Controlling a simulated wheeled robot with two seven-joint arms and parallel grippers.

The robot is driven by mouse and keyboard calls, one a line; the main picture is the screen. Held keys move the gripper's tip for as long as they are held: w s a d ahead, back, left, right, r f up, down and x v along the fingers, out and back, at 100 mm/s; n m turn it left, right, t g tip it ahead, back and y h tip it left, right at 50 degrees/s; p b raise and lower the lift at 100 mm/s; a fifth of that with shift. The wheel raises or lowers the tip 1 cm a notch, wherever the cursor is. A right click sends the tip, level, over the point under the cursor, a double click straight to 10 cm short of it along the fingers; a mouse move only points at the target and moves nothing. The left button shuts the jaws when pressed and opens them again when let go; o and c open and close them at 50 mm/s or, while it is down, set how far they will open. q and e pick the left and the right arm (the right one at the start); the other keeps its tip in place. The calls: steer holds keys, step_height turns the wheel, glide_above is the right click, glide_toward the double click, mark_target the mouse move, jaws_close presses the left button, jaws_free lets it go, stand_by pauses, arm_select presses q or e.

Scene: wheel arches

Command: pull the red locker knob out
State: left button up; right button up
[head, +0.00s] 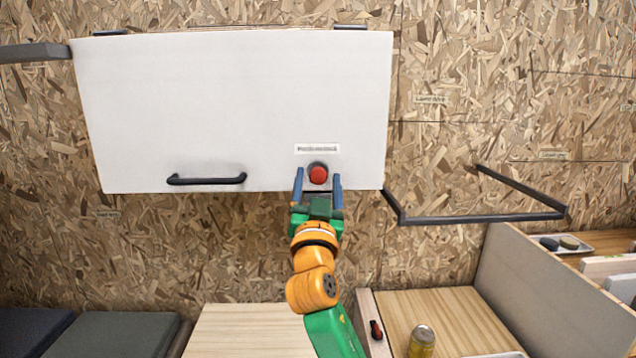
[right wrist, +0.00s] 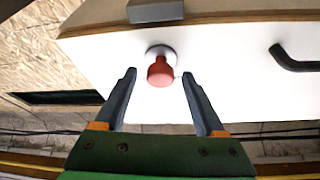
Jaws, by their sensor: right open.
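The red locker knob (head: 318,175) sits on a dark round base near the lower right of the white locker door (head: 220,100), under a small printed label (head: 318,148). My right gripper (head: 318,178) reaches up from below with its two blue fingers spread, one on each side of the knob in the head view. In the right wrist view the knob (right wrist: 161,72) shows ahead, between the fingertips of the open gripper (right wrist: 160,75), with gaps on both sides. I see no contact. My left gripper is not in view.
A black bar handle (head: 206,180) is on the door left of the knob. A dark metal rail (head: 480,217) juts from the chipboard wall at right.

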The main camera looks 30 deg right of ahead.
steer(key=b+v, duration=0.3)
steer(key=v, duration=0.4)
